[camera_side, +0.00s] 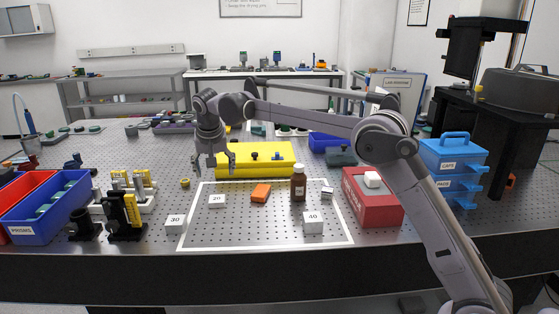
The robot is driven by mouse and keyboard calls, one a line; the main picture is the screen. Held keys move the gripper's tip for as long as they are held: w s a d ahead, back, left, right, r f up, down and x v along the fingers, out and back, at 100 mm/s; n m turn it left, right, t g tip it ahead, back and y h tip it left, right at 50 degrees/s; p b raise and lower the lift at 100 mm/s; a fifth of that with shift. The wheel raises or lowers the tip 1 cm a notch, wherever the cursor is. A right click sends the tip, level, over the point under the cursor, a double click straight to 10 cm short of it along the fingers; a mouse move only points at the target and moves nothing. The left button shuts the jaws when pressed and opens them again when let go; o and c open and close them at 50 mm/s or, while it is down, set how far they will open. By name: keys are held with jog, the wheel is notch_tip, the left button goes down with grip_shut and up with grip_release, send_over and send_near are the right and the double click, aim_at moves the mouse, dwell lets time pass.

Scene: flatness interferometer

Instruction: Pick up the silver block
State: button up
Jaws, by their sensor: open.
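A small silver-grey block (327,194) sits inside the white outlined area on the perforated table, right of the brown bottle. It looks like the silver block, though it is small in this view. My gripper (211,174) is open and empty, pointing down above the table near the left end of the yellow case. It is well to the left of the silver block, and nothing is between its fingers.
The brown bottle (298,184) stands close left of the silver block. An orange block (261,193) and white numbered blocks (217,201) (313,223) lie nearby. A red box (372,209) is at right, the yellow case (256,170) behind. The outlined area's front left is clear.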

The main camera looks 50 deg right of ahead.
aim_at(217, 198)
jog(key=shift+m, duration=0.3)
jog(key=x, duration=1.3)
jog(key=shift+w+a, duration=0.15)
jog(key=shift+w, duration=0.15)
jog(key=shift+c, duration=0.3)
jog(key=c, duration=1.3)
